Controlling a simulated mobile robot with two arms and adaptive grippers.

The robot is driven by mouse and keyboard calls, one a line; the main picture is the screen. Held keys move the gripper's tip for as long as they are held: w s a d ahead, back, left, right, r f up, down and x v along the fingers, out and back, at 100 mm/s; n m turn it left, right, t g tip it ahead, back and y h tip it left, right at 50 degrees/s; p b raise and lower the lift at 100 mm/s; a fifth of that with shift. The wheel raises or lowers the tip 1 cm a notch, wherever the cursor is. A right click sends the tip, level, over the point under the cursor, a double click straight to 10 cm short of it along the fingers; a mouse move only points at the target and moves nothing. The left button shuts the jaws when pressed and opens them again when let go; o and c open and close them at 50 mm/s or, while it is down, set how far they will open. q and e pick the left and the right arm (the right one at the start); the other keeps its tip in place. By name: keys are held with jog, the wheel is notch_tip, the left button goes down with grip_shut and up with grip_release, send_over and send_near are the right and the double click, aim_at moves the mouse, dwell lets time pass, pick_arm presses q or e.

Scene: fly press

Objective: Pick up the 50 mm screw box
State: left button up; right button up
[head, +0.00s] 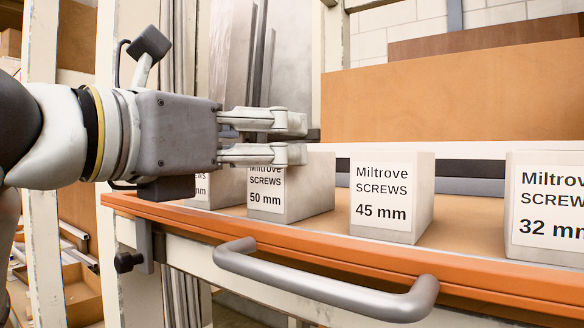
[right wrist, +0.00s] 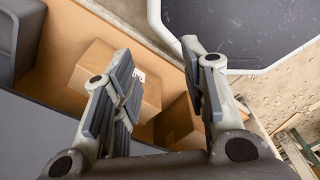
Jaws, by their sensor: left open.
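The 50 mm screw box (head: 309,188) is a grey-white box with a white label reading "Miltrove SCREWS 50 mm". It stands upright on the orange-edged shelf in the head view. My left gripper (head: 297,138) reaches in from the left, open and empty, with its fingers pointing right. Its lower finger covers part of the box's top edge in the picture; I cannot tell whether they touch. My right gripper (right wrist: 160,62) is open in the right wrist view, with nothing between its fingers.
A 45 mm box (head: 391,197) and a 32 mm box (head: 545,205) stand to the right. Another box (head: 229,184) stands close on the left, partly hidden. A grey handle (head: 330,285) juts from the shelf front. In the right wrist view, cardboard boxes (right wrist: 99,66) lie beyond the fingers.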

pick_arm(q)
jog(key=p+x, duration=0.1)
jog(key=x, duration=0.1)
jog(key=p+x, duration=0.1)
jog(key=x, duration=0.1)
jog(key=f+p+x, duration=0.1)
jog(key=p+x, duration=0.1)
jog(key=shift+s+d, duration=0.2)
jog(key=shift+w+d, duration=0.15)
jog(key=shift+w, duration=0.05)
jog(key=shift+w+d+f, duration=0.1)
jog(key=shift+w+f, duration=0.05)
jog(key=shift+c, duration=1)
jog(key=c, duration=1)
jog(key=shift+c, duration=0.7)
jog(key=shift+r, duration=0.25)
pick_arm(e)
jog(key=r, duration=0.1)
jog(key=w+d+r, duration=0.1)
jog(key=w+r, duration=0.1)
jog(key=r, duration=0.1)
jog(key=shift+d, duration=0.35)
